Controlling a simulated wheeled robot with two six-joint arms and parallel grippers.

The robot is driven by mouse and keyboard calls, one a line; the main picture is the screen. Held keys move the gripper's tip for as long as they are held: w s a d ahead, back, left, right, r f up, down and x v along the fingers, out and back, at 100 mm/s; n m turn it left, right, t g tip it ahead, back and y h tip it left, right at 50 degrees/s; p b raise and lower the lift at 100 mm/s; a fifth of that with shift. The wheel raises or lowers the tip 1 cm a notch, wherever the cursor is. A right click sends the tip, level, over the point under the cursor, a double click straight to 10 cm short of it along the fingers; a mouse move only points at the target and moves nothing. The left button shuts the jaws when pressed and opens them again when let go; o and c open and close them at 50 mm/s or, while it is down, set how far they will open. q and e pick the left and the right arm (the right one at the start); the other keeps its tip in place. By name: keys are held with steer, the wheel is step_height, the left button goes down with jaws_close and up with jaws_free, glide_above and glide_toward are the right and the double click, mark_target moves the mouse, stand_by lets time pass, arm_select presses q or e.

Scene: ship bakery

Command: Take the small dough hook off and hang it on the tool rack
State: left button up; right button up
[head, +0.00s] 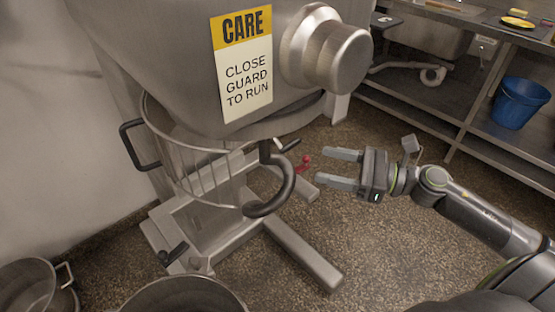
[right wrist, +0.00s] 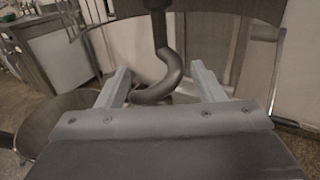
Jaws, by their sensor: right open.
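The small dough hook (head: 284,188) is a dark grey curved hook hanging under the mixer head (head: 170,60). In the right wrist view the hook (right wrist: 171,73) hangs from a shaft, its curve showing between my two fingers. My right gripper (head: 330,168) is open and empty, to the right of the hook in the head view, with a gap between its fingertips and the hook. In the right wrist view its fingers (right wrist: 160,82) stand apart on either side of the hook. My left gripper and the tool rack are not seen.
A wire bowl guard (head: 190,180) curves left of the hook. A red-knobbed lever (head: 304,163) sits behind my fingertips. Metal bowls (head: 40,287) stand at lower left. A steel bench (head: 455,40) and blue bucket (head: 519,102) are at right. Floor below my right gripper is clear.

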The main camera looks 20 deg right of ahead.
mark_target(270, 153)
steer(key=p+x, duration=0.4)
steer(key=x, duration=0.7)
steer(key=shift+w+a, duration=0.5)
steer(key=shift+a, duration=0.1)
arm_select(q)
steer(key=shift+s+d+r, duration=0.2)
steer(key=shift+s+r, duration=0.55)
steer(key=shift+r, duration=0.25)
arm_select(e)
steer(key=shift+w+a, duration=0.2)
steer(key=c, duration=0.6)
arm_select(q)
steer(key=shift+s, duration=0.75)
arm_select(e)
jaws_close()
